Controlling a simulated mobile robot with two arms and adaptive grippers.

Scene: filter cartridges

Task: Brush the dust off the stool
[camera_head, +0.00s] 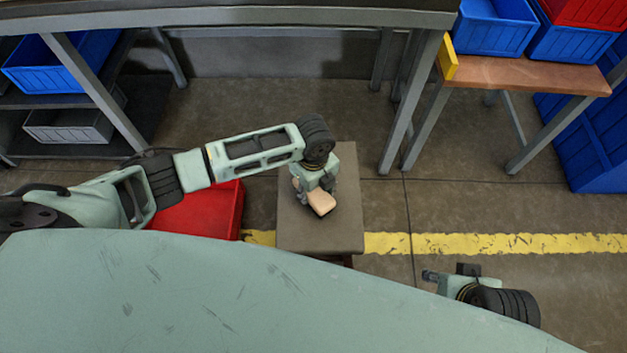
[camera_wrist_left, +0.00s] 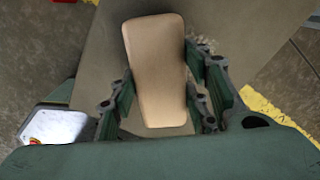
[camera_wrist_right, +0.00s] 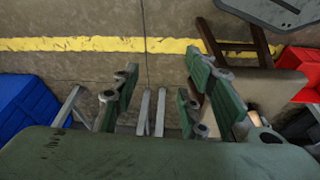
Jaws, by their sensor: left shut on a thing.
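The stool (camera_head: 320,236) stands on the floor in the middle of the head view, with a flat grey-brown top. My left gripper (camera_head: 317,190) is over the stool's top and shut on a brush (camera_head: 322,203) with a tan wooden back. In the left wrist view the brush (camera_wrist_left: 157,75) sits between the fingers, above the stool top (camera_wrist_left: 230,35). Its bristles are hidden, so I cannot tell if they touch the top. My right gripper (camera_wrist_right: 155,100) is open and empty, away from the stool (camera_wrist_right: 270,90), at the lower right in the head view.
A red bin (camera_head: 205,212) is left of the stool. A grey workbench leg (camera_head: 412,100) stands behind it to the right. Blue bins (camera_head: 497,25) sit on a wooden-topped bench (camera_head: 525,75). A yellow floor line (camera_head: 480,243) crosses open floor right of the stool.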

